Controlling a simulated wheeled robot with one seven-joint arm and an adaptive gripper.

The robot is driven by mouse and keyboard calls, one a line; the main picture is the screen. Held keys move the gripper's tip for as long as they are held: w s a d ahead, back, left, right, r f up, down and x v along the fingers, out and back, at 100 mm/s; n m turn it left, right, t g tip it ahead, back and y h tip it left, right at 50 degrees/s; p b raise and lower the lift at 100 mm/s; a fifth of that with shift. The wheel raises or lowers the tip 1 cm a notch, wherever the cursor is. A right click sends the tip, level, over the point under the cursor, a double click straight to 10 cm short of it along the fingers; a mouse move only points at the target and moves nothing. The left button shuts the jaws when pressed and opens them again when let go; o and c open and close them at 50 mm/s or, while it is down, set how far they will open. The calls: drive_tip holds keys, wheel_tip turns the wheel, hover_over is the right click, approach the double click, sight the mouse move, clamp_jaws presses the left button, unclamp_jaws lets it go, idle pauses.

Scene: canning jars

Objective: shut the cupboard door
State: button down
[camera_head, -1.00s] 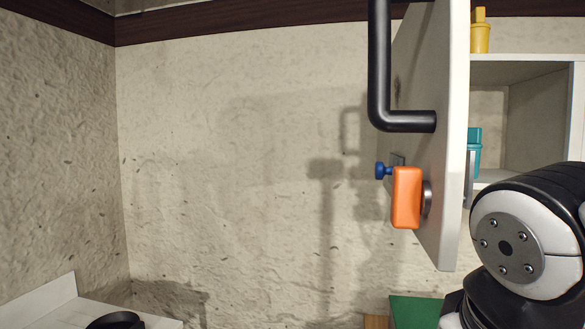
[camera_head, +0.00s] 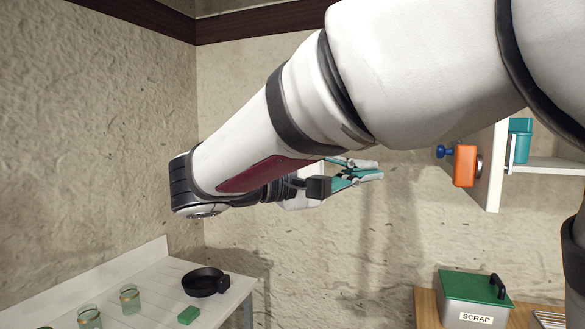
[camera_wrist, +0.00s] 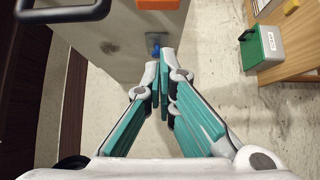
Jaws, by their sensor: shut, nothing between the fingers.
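The cupboard door (camera_head: 492,185) is a pale panel standing open at the right of the head view, partly hidden by my arm. An orange block (camera_head: 465,166) with a blue knob (camera_head: 442,151) is on its face. In the wrist view the door (camera_wrist: 105,70) fills the upper left, with its black bar handle (camera_wrist: 62,14), the orange block (camera_wrist: 158,5) and the blue knob (camera_wrist: 154,47). My gripper (camera_head: 376,172) is shut and empty, left of the door in the head view. Its fingertips (camera_wrist: 160,64) point toward the door, with no clear contact visible.
A teal container (camera_head: 520,140) stands on the cupboard shelf (camera_head: 550,166). Below is a scrap box (camera_head: 473,300) with a green lid on a wooden surface.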

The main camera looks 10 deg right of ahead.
drive_tip(key=d+p, duration=0.3)
drive_tip(key=d, duration=0.9)
drive_tip(key=shift+s+d+p, duration=0.3)
drive_tip(key=shift+d+p, duration=0.05)
